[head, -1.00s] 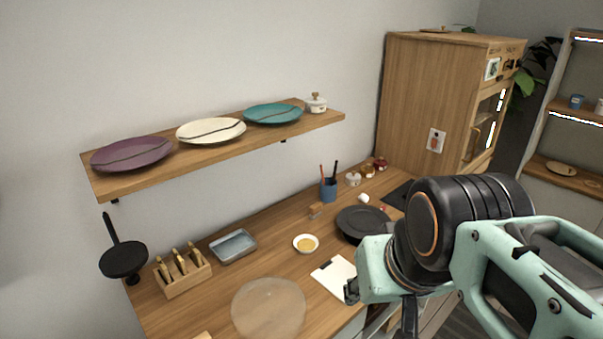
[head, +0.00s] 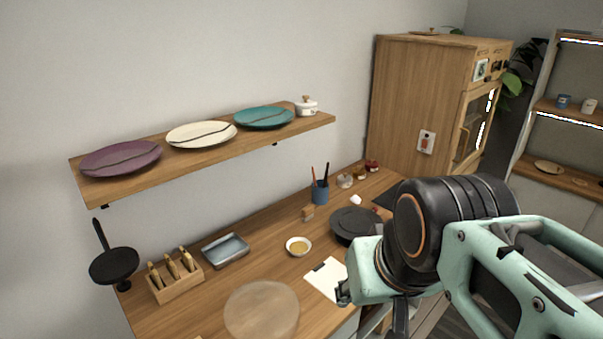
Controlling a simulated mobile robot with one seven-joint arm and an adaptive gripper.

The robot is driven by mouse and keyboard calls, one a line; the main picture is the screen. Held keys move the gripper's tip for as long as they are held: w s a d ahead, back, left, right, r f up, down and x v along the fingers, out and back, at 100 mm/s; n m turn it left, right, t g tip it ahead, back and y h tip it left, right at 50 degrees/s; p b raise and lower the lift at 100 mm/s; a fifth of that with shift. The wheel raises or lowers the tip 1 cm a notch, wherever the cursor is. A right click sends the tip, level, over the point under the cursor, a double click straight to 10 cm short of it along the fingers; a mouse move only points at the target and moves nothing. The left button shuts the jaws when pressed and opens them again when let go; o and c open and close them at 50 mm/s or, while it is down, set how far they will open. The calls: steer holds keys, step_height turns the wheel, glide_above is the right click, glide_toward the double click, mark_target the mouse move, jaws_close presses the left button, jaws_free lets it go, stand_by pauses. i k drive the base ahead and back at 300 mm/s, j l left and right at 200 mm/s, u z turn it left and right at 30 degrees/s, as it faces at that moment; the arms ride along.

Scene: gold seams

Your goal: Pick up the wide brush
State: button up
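A small brown block-like item (head: 308,213) stands on the wooden counter in front of a blue cup; it may be the wide brush, but it is too small to tell. Several wooden-handled tools (head: 173,266) stand in a wooden rack (head: 180,288) at the counter's left; their heads are hidden, so I cannot tell if one is a wide brush. My gripper (head: 372,308) is at the lower middle, right of the white clipboard and mostly hidden behind my arm. Dark finger parts show, but not whether it is open or shut.
The counter (head: 215,287) also holds a grey tray (head: 226,250), a bowl of gold powder (head: 299,246), a translucent disc (head: 262,310), a clipboard (head: 326,280), dark plates (head: 358,226) and a blue cup (head: 320,192). A shelf of plates (head: 205,155) overhangs the back.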

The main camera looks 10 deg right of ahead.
mark_target(308, 212)
steer(key=i+l+u, duration=0.25)
steer(key=l, duration=0.4)
steer(key=i+l+u, duration=0.25)
steer(key=i+l, duration=0.15)
steer(key=l, duration=0.3)
